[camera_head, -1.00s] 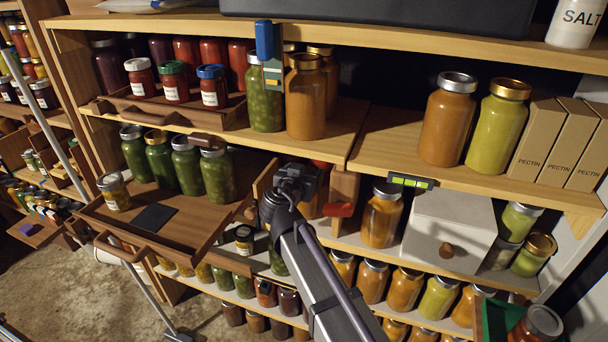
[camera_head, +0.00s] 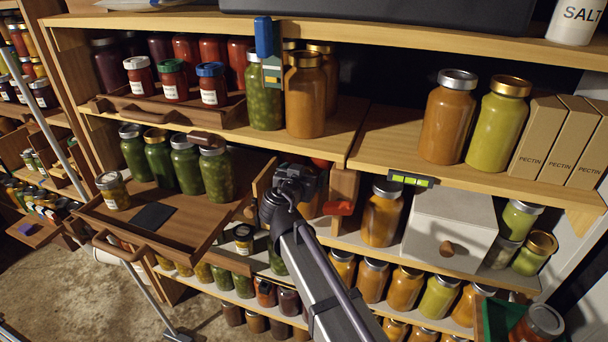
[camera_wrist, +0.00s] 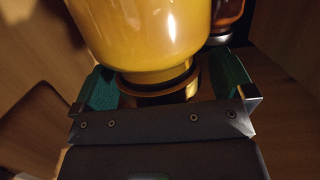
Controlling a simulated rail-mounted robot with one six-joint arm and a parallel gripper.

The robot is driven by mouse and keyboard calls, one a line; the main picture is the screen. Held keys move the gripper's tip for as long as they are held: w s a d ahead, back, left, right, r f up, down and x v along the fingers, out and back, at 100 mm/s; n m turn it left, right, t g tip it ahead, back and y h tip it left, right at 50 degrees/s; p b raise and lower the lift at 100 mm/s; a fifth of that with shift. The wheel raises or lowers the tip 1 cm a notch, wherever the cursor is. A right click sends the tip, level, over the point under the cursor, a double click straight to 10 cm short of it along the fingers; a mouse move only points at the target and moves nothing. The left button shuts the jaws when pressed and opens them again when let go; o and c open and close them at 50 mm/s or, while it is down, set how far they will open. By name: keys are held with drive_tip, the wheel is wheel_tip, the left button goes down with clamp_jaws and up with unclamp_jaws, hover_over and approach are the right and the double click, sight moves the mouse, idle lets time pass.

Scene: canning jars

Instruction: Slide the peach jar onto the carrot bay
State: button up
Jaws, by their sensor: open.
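My gripper (camera_head: 295,180) is at the middle shelf opening, between the pulled-out drawer and a wooden divider. In the wrist view my gripper (camera_wrist: 160,78) is open, with green-padded fingers on either side of a golden-yellow jar (camera_wrist: 145,35). The jar's gold lid (camera_wrist: 160,92) lies between the fingers, close to the palm. I cannot tell whether the pads touch it. No label shows, so I cannot confirm that it is the peach jar. In the head view my gripper and arm mostly hide this spot. No bay is readably marked as carrot.
An amber jar (camera_wrist: 228,14) stands close beside the yellow one. The open drawer (camera_head: 195,228) holds green jars and sticks out at left. A yellow-orange jar (camera_head: 381,215) and a white box (camera_head: 448,228) stand right of the divider (camera_head: 343,190). A shelf board (camera_head: 390,150) lies above.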

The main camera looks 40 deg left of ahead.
drive_tip(key=p+v, duration=0.2)
drive_tip(key=v, duration=0.9)
drive_tip(key=shift+r, duration=0.1)
